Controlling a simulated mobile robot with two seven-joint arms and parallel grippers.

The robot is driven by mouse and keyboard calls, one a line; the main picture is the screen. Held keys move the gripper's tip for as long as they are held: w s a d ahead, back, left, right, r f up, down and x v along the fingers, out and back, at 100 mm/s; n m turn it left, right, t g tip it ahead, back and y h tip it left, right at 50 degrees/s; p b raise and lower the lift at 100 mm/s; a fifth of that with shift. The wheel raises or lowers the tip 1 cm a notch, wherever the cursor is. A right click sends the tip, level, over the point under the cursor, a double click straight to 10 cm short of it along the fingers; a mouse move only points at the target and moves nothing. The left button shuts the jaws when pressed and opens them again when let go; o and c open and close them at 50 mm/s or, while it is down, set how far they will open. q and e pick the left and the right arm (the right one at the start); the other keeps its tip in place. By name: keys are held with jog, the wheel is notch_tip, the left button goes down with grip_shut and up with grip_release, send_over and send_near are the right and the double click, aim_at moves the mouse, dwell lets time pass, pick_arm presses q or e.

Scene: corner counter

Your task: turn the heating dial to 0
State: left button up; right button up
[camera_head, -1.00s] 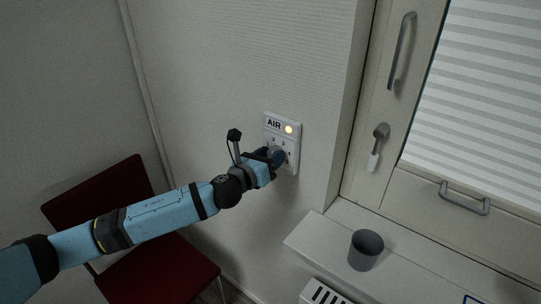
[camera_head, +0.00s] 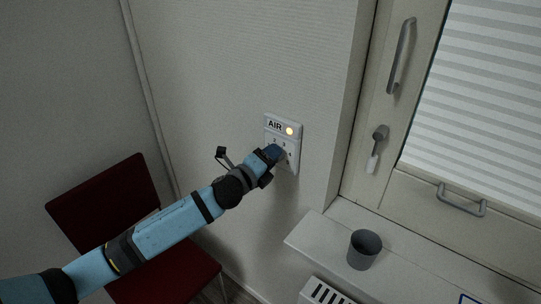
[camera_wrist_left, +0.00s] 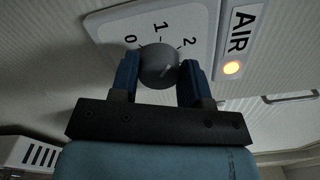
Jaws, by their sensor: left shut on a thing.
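A white wall panel marked AIR (camera_head: 296,148), with a lit amber lamp (camera_head: 289,131), holds a grey dial (camera_wrist_left: 159,66). No heating label shows on the panel. The labels 0, 1 and 2 run around the dial in the left wrist view. The light mark on the dial slants up and right, toward the 2 side rather than 0. My left gripper (camera_head: 274,152) reaches the panel. In the left wrist view its two blue fingers (camera_wrist_left: 159,76) are shut on the dial, one on each side. In the head view the gripper hides the dial. My right gripper is out of view.
A grey cup (camera_head: 364,250) stands on the window sill (camera_head: 322,232) at right. A white slotted radiator (camera_head: 325,293) is below the sill. A window handle (camera_head: 377,147) is right of the panel. A dark red chair (camera_head: 103,199) stands at left, behind my left arm.

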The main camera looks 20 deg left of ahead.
pick_arm(q)
jog(key=shift+f+n+p, duration=0.15)
jog(key=shift+n+p, duration=0.8)
jog(key=shift+n, duration=3.25)
jog(key=o, duration=0.9)
jog(key=shift+s, duration=0.1)
jog(key=b+v, duration=0.3)
jog(key=v, duration=1)
jog(key=shift+s+a, duration=0.1)
jog(key=shift+s, duration=0.25)
